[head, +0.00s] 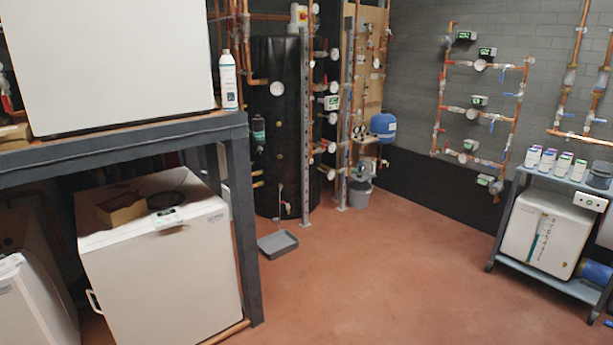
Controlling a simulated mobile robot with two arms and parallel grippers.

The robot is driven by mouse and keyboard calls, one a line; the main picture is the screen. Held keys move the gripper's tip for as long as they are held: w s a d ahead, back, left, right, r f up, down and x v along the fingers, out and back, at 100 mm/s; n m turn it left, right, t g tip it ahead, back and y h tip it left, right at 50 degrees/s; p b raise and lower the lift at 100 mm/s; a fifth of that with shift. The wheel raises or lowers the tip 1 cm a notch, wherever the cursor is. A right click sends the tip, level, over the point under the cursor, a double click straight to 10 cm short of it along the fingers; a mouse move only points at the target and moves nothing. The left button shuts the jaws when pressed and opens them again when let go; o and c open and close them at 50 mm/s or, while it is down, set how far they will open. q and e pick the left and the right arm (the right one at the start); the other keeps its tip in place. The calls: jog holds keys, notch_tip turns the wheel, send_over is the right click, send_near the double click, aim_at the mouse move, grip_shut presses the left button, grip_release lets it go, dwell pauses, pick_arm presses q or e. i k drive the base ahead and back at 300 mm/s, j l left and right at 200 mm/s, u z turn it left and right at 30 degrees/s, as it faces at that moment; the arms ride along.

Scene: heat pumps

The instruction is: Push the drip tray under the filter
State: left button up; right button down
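The drip tray (279,244) is a shallow grey rectangular tray. It lies flat on the red floor in front of the tall black tank, to the right of the dark frame's post, and looks empty. A small dark canister with a teal part (258,129) is mounted at the tank's left front, well above floor level; it may be the filter, but I cannot tell for sure. The tray lies in front of this canister and slightly to its right in the picture. Neither of my grippers is in view.
The black tank (277,100) and a grey upright post (305,130) stand behind the tray. A dark steel frame (240,190) with white units is at left. A grey bucket (359,192) stands farther back. A cart (545,274) is at right. The middle floor (390,270) is clear.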

aim_at(277, 244)
jog(key=i+z, duration=0.2)
jog(key=i, duration=1.65)
jog(key=i+u, duration=0.15)
jog(key=i, duration=0.3)
jog(key=i+l+u, duration=0.2)
jog(key=i, duration=0.2)
jog(key=i+l+u, duration=0.15)
jog(key=i, duration=0.3)
jog(key=i+l+u, duration=0.2)
jog(key=i, duration=0.2)
